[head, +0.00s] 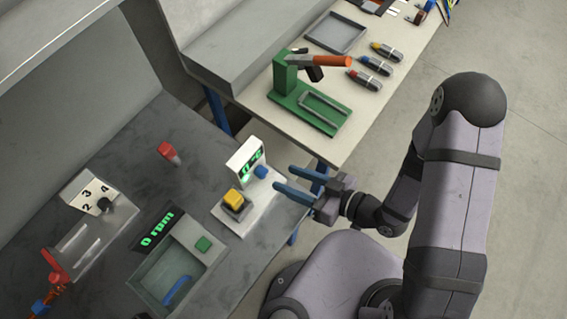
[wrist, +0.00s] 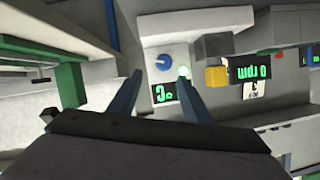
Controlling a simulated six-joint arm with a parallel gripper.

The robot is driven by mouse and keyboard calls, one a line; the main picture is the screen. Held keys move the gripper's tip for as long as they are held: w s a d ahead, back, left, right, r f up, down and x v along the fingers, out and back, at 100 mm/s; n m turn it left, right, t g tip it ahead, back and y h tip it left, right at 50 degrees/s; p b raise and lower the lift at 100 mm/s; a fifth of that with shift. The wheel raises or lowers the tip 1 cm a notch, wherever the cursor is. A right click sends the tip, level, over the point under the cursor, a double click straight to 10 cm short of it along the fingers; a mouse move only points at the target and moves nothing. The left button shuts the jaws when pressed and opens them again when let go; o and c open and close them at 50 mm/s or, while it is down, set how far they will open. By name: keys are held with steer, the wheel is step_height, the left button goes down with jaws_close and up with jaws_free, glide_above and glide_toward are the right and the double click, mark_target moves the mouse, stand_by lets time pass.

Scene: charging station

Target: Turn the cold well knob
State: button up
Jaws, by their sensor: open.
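The cold well is a white unit (head: 246,208) with an upright panel that carries a green lit display (head: 251,163). Its blue knob (head: 261,172) sits at the panel's lower right. In the wrist view the blue knob (wrist: 162,62) appears between my fingertips, near the display (wrist: 163,93). A yellow block (head: 233,198) sits on the unit's base and also shows in the wrist view (wrist: 216,76). My gripper (head: 283,178) is open and empty, its two blue fingers pointing at the knob from the right. The fingers look apart from the knob.
A tray unit with an rpm display (head: 157,229) stands to the left. A green press (head: 308,106) stands on the pale bench behind. Open floor lies to the right.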

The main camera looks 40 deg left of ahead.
mark_target(267, 174)
steer(key=shift+w+d+f+m+g+b, duration=0.15)
steer(key=shift+m+g+b, duration=0.35)
steer(key=shift+b, duration=1.1)
steer(key=shift+w+d+f+m+g+b, duration=0.1)
steer(key=shift+f+m+g+b, duration=0.4)
steer(key=shift+b, duration=1.1)
steer(key=shift+w+d+r+m+g+b, duration=0.15)
steer(key=shift+m+b, duration=0.55)
steer(key=shift+b, duration=0.9)
steer(key=shift+s+a+f, duration=0.1)
steer(key=shift+a, duration=0.05)
steer(key=shift+b+x, duration=0.45)
steer(key=shift+x, duration=3.15)
steer(key=c, duration=1.1)
